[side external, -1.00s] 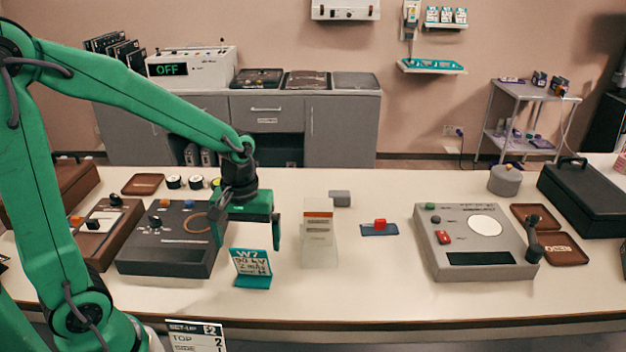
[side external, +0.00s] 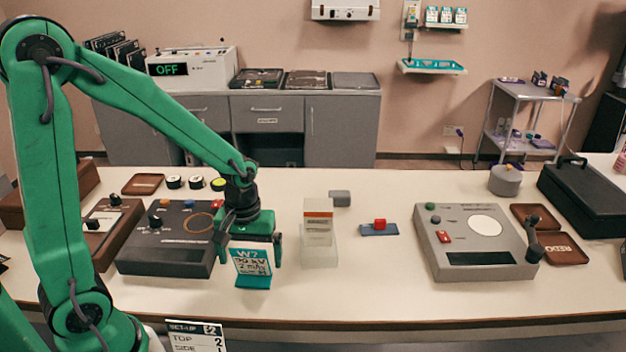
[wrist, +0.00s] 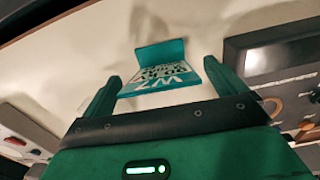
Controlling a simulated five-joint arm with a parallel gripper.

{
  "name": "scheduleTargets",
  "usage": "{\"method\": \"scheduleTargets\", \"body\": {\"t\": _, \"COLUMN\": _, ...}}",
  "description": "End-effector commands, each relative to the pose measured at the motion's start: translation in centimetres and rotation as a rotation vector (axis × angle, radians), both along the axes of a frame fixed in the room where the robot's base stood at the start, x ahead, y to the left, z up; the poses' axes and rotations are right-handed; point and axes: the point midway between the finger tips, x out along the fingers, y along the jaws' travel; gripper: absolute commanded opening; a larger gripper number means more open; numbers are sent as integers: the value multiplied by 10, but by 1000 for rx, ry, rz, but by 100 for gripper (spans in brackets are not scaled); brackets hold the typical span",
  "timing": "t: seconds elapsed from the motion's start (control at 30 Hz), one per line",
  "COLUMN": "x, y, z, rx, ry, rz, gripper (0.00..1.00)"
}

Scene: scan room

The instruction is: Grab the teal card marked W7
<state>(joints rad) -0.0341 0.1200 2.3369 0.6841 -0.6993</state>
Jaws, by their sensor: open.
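The teal card marked W7 (side external: 252,264) stands tilted on its teal foot near the front of the table in the side view. In the wrist view the card (wrist: 160,72) lies between and just beyond my two fingertips, with its lettering showing. My gripper (side external: 250,258) is open, with its fingers pointing down around the card's upper part. In the wrist view my gripper (wrist: 160,82) has a finger on each side of the card, with nothing held. I cannot tell whether either finger touches the card.
A dark control box (side external: 165,250) stands close on the left. A clear block with an orange-topped label (side external: 318,240) stands close on the right. Further right are a blue piece with a red knob (side external: 379,228) and a grey console (side external: 470,245). The table front (side external: 380,295) is clear.

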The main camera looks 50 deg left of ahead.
Motion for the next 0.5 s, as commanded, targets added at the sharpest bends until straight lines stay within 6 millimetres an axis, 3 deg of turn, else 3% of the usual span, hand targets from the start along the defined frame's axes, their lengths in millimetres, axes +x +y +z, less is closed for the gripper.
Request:
{"method": "scheduleTargets", "body": {"t": 0.23, "x": -1, "y": 0, "z": -24, "rx": -1, "ry": 4, "rz": 0, "gripper": 96}}
{"method": "scheduleTargets", "body": {"t": 0.5, "x": 0, "y": 0, "z": -30, "rx": 0, "ry": 0, "rz": 0, "gripper": 96}}
